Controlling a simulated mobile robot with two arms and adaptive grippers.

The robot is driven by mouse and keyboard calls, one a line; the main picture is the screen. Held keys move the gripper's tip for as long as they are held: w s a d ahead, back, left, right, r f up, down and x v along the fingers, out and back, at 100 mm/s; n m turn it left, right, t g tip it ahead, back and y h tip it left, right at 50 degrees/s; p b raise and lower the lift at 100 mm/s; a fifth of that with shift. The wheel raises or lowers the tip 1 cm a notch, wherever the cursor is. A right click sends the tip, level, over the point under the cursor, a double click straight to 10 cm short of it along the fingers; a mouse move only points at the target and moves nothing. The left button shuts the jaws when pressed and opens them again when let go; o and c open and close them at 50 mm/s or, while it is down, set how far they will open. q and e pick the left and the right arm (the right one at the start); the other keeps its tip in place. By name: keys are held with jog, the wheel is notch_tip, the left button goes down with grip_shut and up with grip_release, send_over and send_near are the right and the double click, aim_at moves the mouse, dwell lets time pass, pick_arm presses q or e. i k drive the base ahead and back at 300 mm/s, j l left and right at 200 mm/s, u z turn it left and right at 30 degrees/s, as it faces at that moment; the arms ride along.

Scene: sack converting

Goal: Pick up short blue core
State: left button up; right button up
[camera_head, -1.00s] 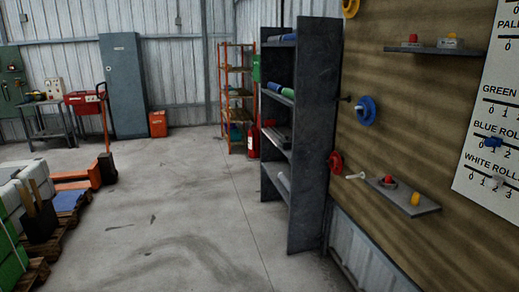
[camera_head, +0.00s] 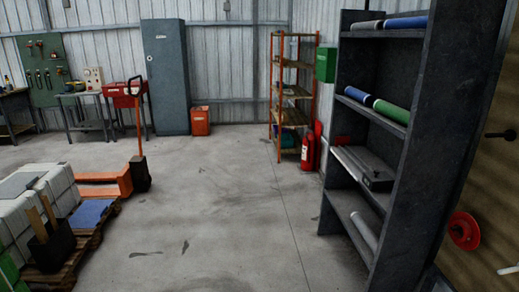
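A dark grey shelf rack (camera_head: 425,165) stands at the right. Its top shelf holds a blue core (camera_head: 405,22) with a paler, greyish-blue piece (camera_head: 367,25) in line with it. The shelf below holds a shorter-looking blue core (camera_head: 358,95) at its left, end to end with a green core (camera_head: 392,111). I cannot tell for certain which blue core is the short one. Neither of my grippers is in view.
Lower shelves hold a grey metal piece (camera_head: 362,168) and a white roll (camera_head: 364,232). A red extinguisher (camera_head: 308,150) stands beyond the rack. A loaded pallet (camera_head: 90,235) and an orange pallet jack (camera_head: 105,180) are at the left. The middle floor is clear.

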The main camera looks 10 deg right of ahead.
aim_at(359, 96)
jog(key=i, duration=2.15)
jog(key=i+z, duration=0.25)
jog(key=i, duration=0.25)
jog(key=i+j+z, duration=0.25)
jog(key=i, duration=0.2)
jog(key=i+j+z, duration=0.25)
jog(key=i, duration=0.2)
jog(key=i+j+z, duration=0.3)
jog(key=i+j, duration=0.05)
jog(key=i, duration=0.1)
